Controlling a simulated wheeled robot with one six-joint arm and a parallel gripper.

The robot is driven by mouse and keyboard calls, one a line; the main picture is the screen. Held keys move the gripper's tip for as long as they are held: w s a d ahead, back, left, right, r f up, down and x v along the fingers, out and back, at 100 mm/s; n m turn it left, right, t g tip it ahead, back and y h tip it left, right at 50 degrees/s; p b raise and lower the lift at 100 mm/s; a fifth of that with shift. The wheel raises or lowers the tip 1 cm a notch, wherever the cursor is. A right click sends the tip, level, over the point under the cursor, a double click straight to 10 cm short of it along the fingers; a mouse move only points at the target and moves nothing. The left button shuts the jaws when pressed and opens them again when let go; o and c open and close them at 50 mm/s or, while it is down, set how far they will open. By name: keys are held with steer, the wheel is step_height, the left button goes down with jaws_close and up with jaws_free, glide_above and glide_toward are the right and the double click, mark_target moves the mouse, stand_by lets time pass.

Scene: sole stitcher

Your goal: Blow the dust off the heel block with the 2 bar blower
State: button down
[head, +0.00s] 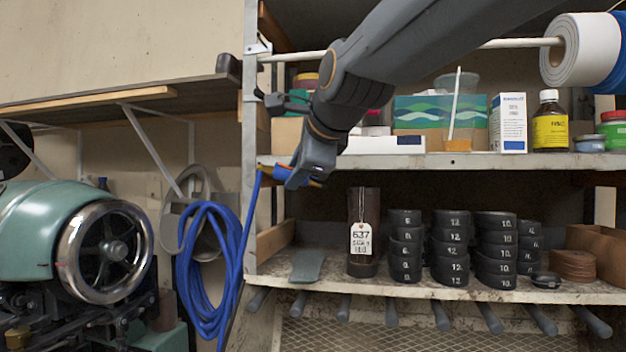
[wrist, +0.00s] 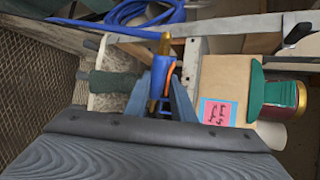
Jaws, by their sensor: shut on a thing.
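My gripper (head: 300,178) is shut on the blue blower (head: 276,172), in front of the left end of the middle shelf. In the wrist view the blower (wrist: 163,78) sits between the fingers, with an orange trigger and a brass-coloured nozzle. A blue hose (head: 252,215) runs down from it. On the lower shelf stand a dark brown block (head: 363,205) with a white tag and stacks of black numbered heel pieces (head: 450,247). I cannot tell which of these is the heel block, and no dust can be made out. The gripper is apart from them, above and to the left.
The middle shelf (head: 420,162) carries boxes, a brown bottle (head: 550,125) and jars. A grey flat piece (head: 307,265) lies on the lower shelf. Coiled blue hose (head: 205,265) hangs at the left beside a green machine (head: 50,235). Grey pegs stick out below the lower shelf.

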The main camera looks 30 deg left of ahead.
mark_target(309, 180)
steer(key=shift+w+d+f+b, duration=0.3)
steer(key=shift+w+d+b, duration=0.25)
steer(key=shift+b, duration=0.45)
steer(key=shift+w+d+f+b, duration=0.3)
steer(key=shift+w+d+b, duration=0.25)
steer(key=shift+b, duration=0.4)
steer(key=shift+w+d+b, duration=0.3)
steer(key=shift+b, duration=0.25)
